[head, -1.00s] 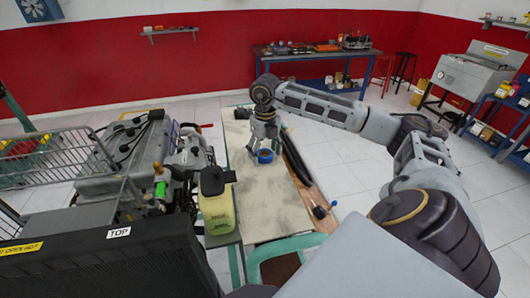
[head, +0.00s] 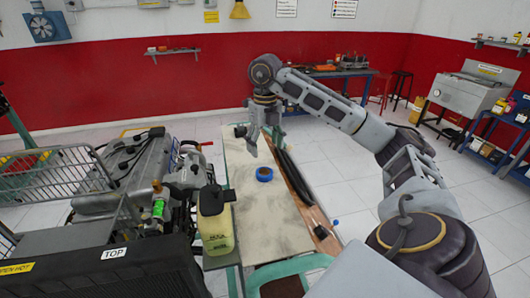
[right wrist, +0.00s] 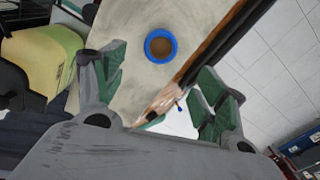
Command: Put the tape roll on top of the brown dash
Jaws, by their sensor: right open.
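The tape roll (head: 264,174) is a blue ring with a brown middle, lying flat on the worn pale tabletop. It also shows in the right wrist view (right wrist: 161,46). My right gripper (head: 264,147) is open and empty above the table; the roll is apart from it. In the right wrist view its green-padded fingers (right wrist: 160,66) are spread wide, with the roll lying beyond the gap. A long brown strip with black along it (head: 296,186) lies on the table's right side; it may be the brown dash, but I cannot tell for sure. My left gripper is out of view.
A yellow-green jug with a black cap (head: 216,228) stands at the table's left edge. An engine trainer (head: 130,180) with a wire cage is left of the table. A green-framed stool (head: 285,270) is at the near end. The tabletop around the roll is clear.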

